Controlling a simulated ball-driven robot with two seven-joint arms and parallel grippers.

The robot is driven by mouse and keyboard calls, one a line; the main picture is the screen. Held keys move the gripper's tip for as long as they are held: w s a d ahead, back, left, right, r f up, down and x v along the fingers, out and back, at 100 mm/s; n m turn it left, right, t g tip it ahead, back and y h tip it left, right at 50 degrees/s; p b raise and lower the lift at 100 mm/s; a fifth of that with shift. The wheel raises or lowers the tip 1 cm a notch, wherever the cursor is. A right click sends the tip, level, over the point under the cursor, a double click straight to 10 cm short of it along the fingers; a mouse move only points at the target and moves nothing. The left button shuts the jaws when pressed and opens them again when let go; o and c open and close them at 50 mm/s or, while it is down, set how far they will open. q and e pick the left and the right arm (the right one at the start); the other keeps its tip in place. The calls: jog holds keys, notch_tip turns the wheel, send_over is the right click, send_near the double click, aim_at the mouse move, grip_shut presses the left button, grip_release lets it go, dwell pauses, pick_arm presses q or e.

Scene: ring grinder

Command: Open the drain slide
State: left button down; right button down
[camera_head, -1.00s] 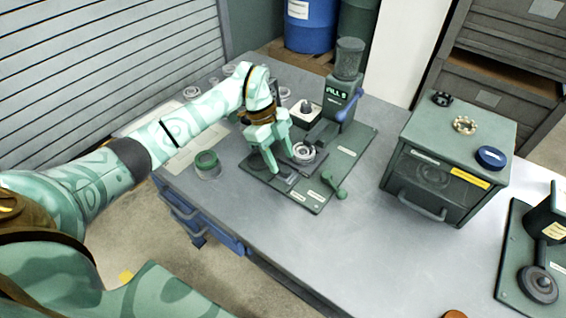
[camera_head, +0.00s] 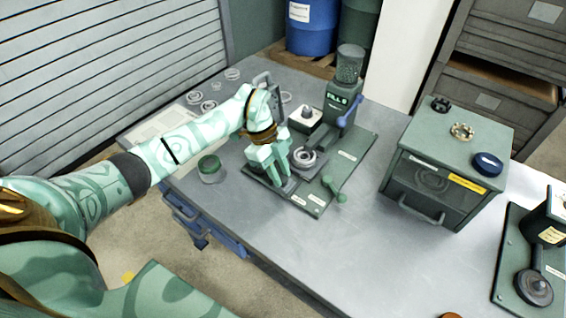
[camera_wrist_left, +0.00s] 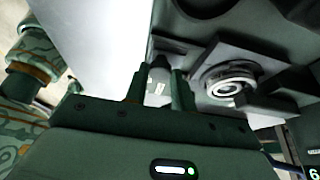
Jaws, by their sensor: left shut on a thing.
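The grinder (camera_head: 347,141) stands on a green base plate (camera_head: 318,201) on the grey table. It has a hopper, a small FILL display and a blue lever. A round metal ring seat (camera_head: 303,158) sits in front of its column and also shows in the wrist view (camera_wrist_left: 229,84). My left gripper (camera_head: 276,184) is low over the plate's left part, beside the ring seat. In the wrist view its two fingers (camera_wrist_left: 159,78) are shut on a small dark part with a pale label (camera_wrist_left: 159,87), apparently the drain slide's grip. The fingers hide much of it. My right gripper is out of view.
A green crank handle (camera_head: 334,188) lies at the plate's front right. A green-lidded jar (camera_head: 209,167) stands left of the plate. A drawer cabinet (camera_head: 447,165) stands to the right, with small rings on top. The table's front middle is clear.

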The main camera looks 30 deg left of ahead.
pick_arm(q)
jog(key=shift+s+a+r, duration=0.1)
jog(key=shift+s+r, duration=0.15)
jog(key=shift+s, duration=0.25)
jog(key=shift+f, duration=0.2)
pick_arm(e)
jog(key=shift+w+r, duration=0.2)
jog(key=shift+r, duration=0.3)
pick_arm(q)
jog(key=c, duration=1.2)
grip_release()
jog(key=shift+o, duration=0.2)
jog(key=p+v, duration=0.1)
jog(key=v, duration=1.5)
jog(key=shift+p, duration=0.4)
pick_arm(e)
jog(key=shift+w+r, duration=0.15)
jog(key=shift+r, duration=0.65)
pick_arm(q)
jog(key=shift+a, duration=0.1)
